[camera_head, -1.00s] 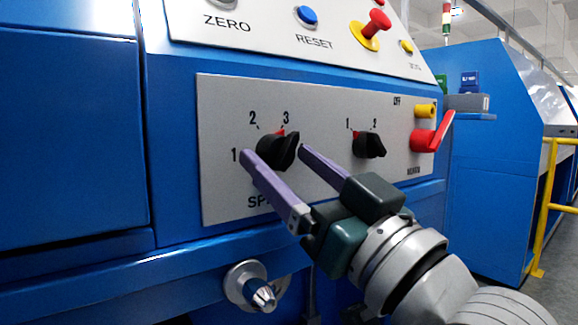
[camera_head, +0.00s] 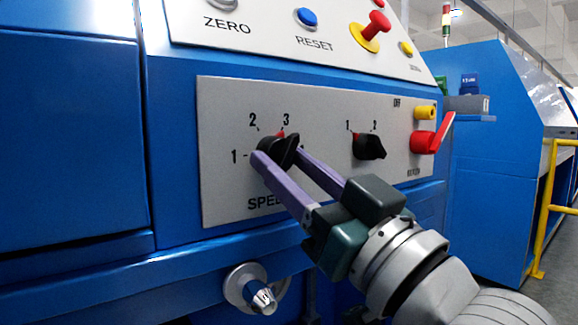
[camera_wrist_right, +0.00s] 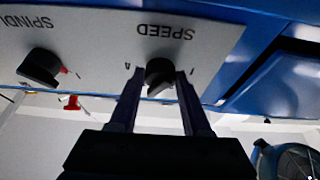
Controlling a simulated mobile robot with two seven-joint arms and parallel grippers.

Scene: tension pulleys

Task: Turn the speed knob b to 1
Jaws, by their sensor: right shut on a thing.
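The speed knob (camera_head: 277,146) is black and sits on the grey panel (camera_head: 222,115) above the partly hidden word SPEED. The numbers 1, 2 and 3 are printed around it, and its red mark is at the top, close to 3. My right gripper (camera_head: 279,156) is shut on this knob, with one purple finger on each side. In the right wrist view the knob (camera_wrist_right: 160,76) sits between the two fingertips (camera_wrist_right: 159,70). The fingers hide part of the knob and of the label. My left gripper is not in view.
A second black knob (camera_head: 369,146) with marks 1 and 2 is to the right, clear of my fingers. A red lever (camera_head: 428,141) and a yellow button (camera_head: 425,112) are farther right. A blue button (camera_head: 307,15) and a red-topped button (camera_head: 376,22) are above. A metal fitting (camera_head: 247,285) is below.

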